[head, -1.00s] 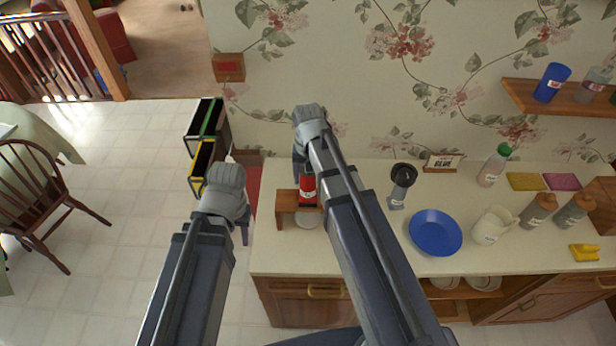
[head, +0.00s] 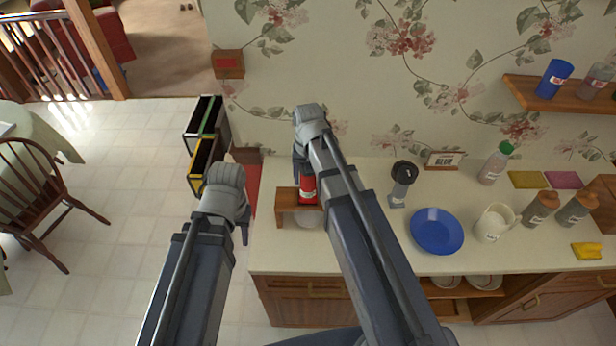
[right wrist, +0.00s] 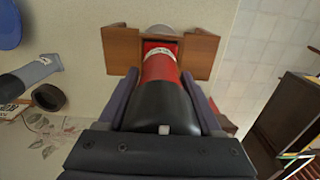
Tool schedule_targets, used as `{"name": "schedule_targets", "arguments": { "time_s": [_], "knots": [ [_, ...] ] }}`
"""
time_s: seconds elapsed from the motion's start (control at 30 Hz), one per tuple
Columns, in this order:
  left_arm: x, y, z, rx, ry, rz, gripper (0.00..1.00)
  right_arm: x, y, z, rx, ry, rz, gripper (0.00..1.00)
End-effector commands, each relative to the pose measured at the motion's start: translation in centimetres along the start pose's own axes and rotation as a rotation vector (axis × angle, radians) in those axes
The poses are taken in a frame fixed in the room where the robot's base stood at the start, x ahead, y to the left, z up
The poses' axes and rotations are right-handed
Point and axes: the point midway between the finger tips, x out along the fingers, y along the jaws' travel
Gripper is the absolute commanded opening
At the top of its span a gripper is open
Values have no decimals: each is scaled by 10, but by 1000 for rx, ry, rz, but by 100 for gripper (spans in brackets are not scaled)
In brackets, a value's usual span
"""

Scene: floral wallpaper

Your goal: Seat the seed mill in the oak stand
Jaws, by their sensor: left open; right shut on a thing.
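The mill (head: 308,188) is a red cylinder with a black top, and I take it for the seed mill. My right gripper (head: 301,165) is shut on it, with a finger on either side of the black part in the right wrist view (right wrist: 160,95). The brown wooden stand (head: 287,198) is on the counter's left end; it also shows in the right wrist view (right wrist: 121,50). The mill's lower end with its white label is within the stand's opening; how deep it sits is hidden. My left gripper (head: 243,231) is open and empty, left of the counter.
A grey grinder with a black cap (head: 404,180), a blue plate (head: 436,232) and a white jug (head: 493,223) stand right of the stand. Several bottles and sponges are further right. The wallpapered wall (head: 400,100) is close behind.

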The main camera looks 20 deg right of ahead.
Motion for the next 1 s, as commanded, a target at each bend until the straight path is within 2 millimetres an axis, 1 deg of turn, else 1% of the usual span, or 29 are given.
{"name": "schedule_targets", "arguments": {
  "time_s": [0.53, 0.57, 0.83, 1.0],
  "knots": [
    [14, 1, -1, 0, 0, 0, 42, 14, 0, 0, 0, 0, 0, 0],
    [12, 1, -1, 0, 0, 0, 42, 12, 0, 0, 0, 0, 0, 70],
    [12, 1, -1, 0, 0, 0, 42, 12, 0, 0, 0, 0, 0, 100],
    [12, 1, -1, 0, 0, 0, 42, 12, 0, 0, 0, 0, 0, 100]
  ]
}}
